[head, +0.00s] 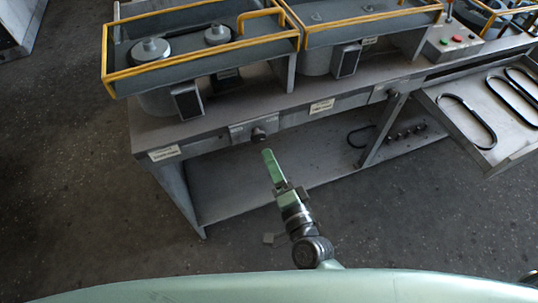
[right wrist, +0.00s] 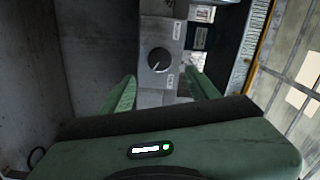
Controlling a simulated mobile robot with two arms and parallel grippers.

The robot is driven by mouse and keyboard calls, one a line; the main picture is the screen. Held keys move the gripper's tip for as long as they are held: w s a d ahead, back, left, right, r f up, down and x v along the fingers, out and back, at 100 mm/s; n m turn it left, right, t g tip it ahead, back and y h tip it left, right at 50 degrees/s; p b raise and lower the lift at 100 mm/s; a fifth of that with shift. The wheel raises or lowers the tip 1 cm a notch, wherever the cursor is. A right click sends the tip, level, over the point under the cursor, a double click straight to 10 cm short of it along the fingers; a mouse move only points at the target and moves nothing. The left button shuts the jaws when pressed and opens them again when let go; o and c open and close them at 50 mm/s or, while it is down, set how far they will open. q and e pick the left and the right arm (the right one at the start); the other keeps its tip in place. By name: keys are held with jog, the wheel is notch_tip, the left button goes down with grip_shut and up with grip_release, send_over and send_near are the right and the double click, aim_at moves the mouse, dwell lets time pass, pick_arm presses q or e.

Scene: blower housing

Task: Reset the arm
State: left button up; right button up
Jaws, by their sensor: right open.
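My right gripper (head: 269,163) reaches up from the bottom middle of the head view, in front of the bench's front edge. In the right wrist view its two green fingers (right wrist: 160,88) stand apart with nothing between them. Beyond the fingertips is a round dark knob (right wrist: 159,61) on a grey plate. The same knob (head: 258,134) shows in the head view on the bench front, just above and left of the fingertips, with no clear contact. My left gripper is not in view.
A long grey bench (head: 150,137) carries machines with yellow-railed covers (head: 200,72). A tray (head: 505,150) with black belts juts out at the right. A button box (head: 455,42) sits at the back right. A lower shelf (head: 235,188) lies under the bench. Open floor (head: 90,220) is at the left.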

jog(key=shift+f, duration=0.1)
dwell(0.5)
jog(key=s+d+f+n+g+h, duration=0.1)
jog(key=s+d+f+n+g, duration=0.25)
jog(key=f, duration=0.75)
jog(key=s+d+f+n+g+h, duration=0.15)
jog(key=s+f, duration=0.25)
jog(key=f, duration=0.6)
jog(key=s+d+f+n+g, duration=0.3)
jog(key=s+f+g, duration=0.1)
jog(key=f, duration=0.7)
jog(key=s+d+f+n+g+h, duration=0.1)
jog(key=s+d+f, duration=0.3)
jog(key=s, duration=0.4)
jog(key=s+d+f+n+g+h, duration=0.1)
jog(key=s+d+f+n+g, duration=0.2)
jog(key=s+f, duration=0.3)
jog(key=s+d+f+n+g+h, duration=0.1)
jog(key=s+d+f+g, duration=0.2)
jog(key=s, duration=0.8)
jog(key=shift+s+d+f+n, duration=0.15)
jog(key=shift+d+f+n, duration=0.25)
jog(key=shift+d+f, duration=0.7)
jog(key=shift+r, duration=0.15)
